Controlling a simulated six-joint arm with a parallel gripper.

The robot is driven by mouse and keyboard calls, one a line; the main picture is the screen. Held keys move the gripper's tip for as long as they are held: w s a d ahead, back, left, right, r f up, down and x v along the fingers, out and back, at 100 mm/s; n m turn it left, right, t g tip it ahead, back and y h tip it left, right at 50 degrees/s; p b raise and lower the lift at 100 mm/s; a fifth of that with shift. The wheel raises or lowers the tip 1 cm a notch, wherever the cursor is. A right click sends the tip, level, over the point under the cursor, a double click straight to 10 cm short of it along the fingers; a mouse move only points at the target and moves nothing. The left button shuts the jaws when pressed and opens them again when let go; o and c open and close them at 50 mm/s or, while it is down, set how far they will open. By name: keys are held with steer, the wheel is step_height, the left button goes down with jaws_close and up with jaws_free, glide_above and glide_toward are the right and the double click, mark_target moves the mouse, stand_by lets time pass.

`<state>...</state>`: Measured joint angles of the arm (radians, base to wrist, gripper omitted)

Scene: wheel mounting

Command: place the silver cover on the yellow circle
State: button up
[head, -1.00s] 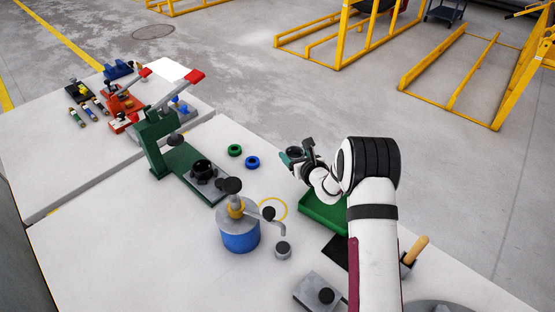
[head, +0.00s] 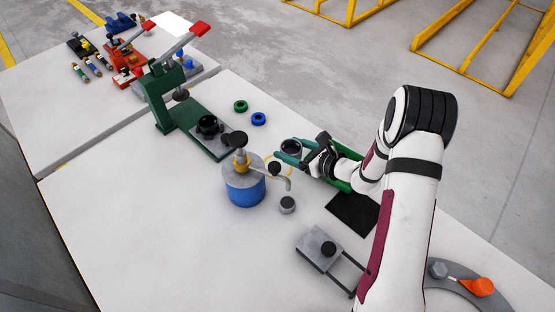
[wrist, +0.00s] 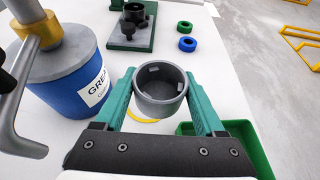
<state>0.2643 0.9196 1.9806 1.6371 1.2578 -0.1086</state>
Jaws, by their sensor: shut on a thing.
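The silver cover (wrist: 160,91) is a grey, hollow cup held between the two green fingers of my gripper (wrist: 160,95), open side facing up in the wrist view. In the head view the cover (head: 291,146) sits at the fingertips of my gripper (head: 288,153). The yellow circle (head: 269,173) is a thin ring on the white table, beside the blue grease can; the gripper and cover hide part of it. In the wrist view a yellow arc (wrist: 141,120) shows just below the cover. I cannot tell how high the cover is above the table.
The blue grease can (head: 245,190) with its spout stands close left of the gripper. A small grey cylinder (head: 287,205) is in front. A green press (head: 190,125), green ring (head: 240,106) and blue ring (head: 258,119) lie behind. A green tray (wrist: 245,140) is at right.

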steer(key=a+f, duration=0.1)
steer(key=w+a+f, duration=0.1)
steer(key=a, duration=0.1)
steer(key=shift+w+a, duration=0.15)
steer(key=shift+w+a+f, duration=0.1)
steer(key=shift+f, duration=1)
steer(key=shift+a+f, duration=0.1)
steer(key=shift+f, duration=1)
steer(key=shift+f, duration=0.1)
steer(key=o, duration=1.5)
steer(key=v, duration=1.2)
